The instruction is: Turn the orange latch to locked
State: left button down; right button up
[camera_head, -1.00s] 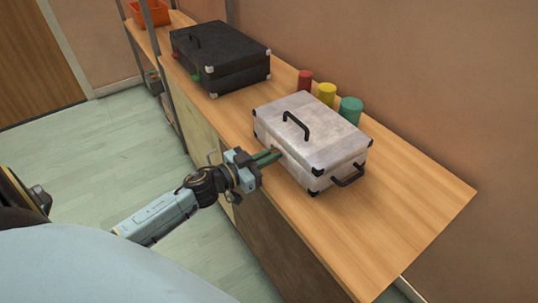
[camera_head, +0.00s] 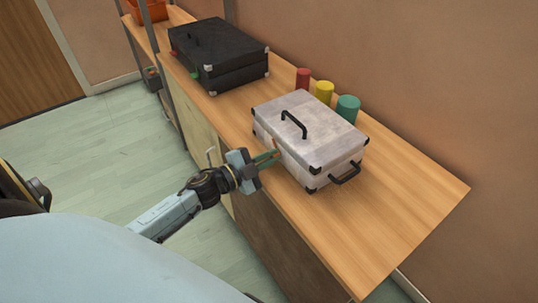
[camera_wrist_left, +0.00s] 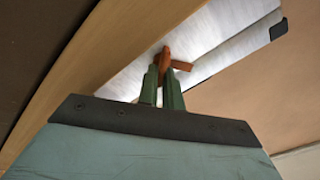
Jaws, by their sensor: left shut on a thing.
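A silvery-white case (camera_head: 318,140) with black corners and a black top handle stands on the wooden counter. An orange latch (camera_head: 275,151) is on its side facing my left arm; in the left wrist view the orange latch (camera_wrist_left: 180,65) shows as a small piece with an arm reaching to the right. My left gripper (camera_head: 268,158) is at the latch, its green fingers shut on it. In the left wrist view the fingertips (camera_wrist_left: 162,80) are close together around the latch's lower part. My right gripper is not in view.
A black case (camera_head: 215,52) with a red and a green piece on its side stands farther back on the counter (camera_head: 420,210). Red (camera_head: 303,78), yellow (camera_head: 323,92) and teal (camera_head: 347,108) cylinders stand behind the white case. The counter's near right end is clear.

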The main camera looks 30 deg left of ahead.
pick_arm(q)
jog(key=m, duration=0.3)
jog(key=shift+f+m, duration=0.2)
jog(key=shift+m, duration=0.2)
jog(key=shift+d+f+m+b, duration=0.1)
jog(key=shift+m+b, duration=0.25)
jog(key=shift+m, duration=0.45)
jog(key=shift+s+m, duration=0.1)
jog(key=shift+m, duration=0.7)
jog(key=shift+f+m, duration=0.1)
jog(key=shift+m, duration=0.2)
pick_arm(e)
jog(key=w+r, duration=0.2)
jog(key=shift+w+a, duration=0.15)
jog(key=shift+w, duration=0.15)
pick_arm(q)
jog(key=shift+b, duration=0.3)
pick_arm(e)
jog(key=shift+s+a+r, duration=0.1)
pick_arm(q)
jog(key=c, duration=1.6)
grip_release()
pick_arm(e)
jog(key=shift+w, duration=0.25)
pick_arm(q)
jog(key=shift+o, duration=0.2)
